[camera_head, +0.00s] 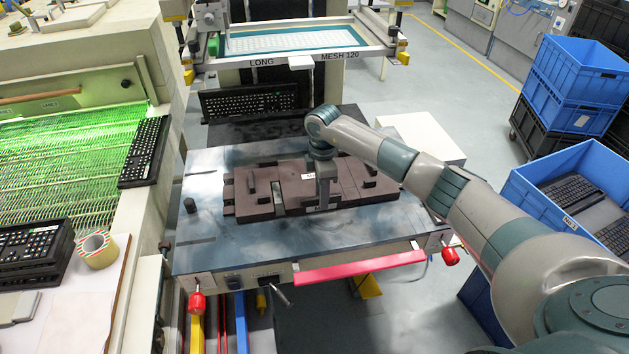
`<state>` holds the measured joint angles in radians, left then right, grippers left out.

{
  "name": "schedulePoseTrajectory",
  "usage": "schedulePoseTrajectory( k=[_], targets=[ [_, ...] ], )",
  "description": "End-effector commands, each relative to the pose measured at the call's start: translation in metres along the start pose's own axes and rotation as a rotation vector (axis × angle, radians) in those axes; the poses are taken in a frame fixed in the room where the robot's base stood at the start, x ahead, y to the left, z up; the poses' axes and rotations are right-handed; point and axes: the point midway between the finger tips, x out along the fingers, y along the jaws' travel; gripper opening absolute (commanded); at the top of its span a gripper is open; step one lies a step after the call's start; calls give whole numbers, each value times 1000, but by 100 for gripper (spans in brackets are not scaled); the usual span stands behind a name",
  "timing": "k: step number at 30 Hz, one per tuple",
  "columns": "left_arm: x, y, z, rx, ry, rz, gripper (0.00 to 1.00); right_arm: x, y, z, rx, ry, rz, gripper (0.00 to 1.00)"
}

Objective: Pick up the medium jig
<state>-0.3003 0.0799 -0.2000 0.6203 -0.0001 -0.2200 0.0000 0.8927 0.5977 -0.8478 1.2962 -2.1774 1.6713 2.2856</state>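The medium jig is a brown, flat rectangular block (250,206) with raised pieces and slots, lying on the blue-grey printing table in the head view. A small white label shows near its middle. My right arm reaches in from the right, and my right gripper (323,200) points down over the middle of the jig, near its front edge. The fingers overlap the jig in the picture; I cannot tell whether they touch it or how far apart they are. The gripper hides part of the jig. My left gripper is not in view.
The printing table (350,235) has bare surface around the jig. A black keyboard (250,102) lies behind, below the screen frame (290,40). Another keyboard (145,150) sits at the left conveyor's edge (60,150). Blue crates (565,85) stand at right; a tape roll (97,249) is at left.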

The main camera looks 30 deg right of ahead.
Motion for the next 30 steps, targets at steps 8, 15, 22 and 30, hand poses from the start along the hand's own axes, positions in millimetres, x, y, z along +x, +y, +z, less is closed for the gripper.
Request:
schedulePoseTrajectory(
  k=[8,15,22,30],
  targets=[
    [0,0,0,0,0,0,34,0,0,0,0,0,0,34],
    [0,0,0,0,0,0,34,0,0,0,0,0,0,0],
    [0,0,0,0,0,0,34,0,0,0,0,0,1,0],
    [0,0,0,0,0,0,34,0,0,0,0,0,1,0]
  ],
)
